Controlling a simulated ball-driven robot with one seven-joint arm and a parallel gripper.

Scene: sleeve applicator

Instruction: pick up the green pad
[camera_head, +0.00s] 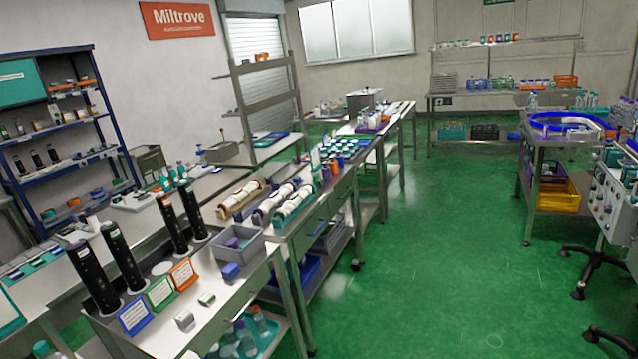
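My gripper is not in view. No thing is plainly a green pad. On the near steel bench (215,329), a small pale block with some green on it (207,299) lies near the front right; it is too small to tell what it is. A green-framed card (160,292) leans between a blue-framed card (135,316) and an orange-framed card (183,273). A small grey-white block (184,320) lies in front of them. A blue block (230,271) sits beside a grey bin (239,245) holding purple and green items.
Several upright black cylinders (124,256) stand behind the cards. A bench with white rolls in trays (296,204) adjoins beyond. Bottles (246,339) sit on the lower shelf. Open green floor (430,250) lies right of the benches; black wheeled legs (590,262) stand at far right.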

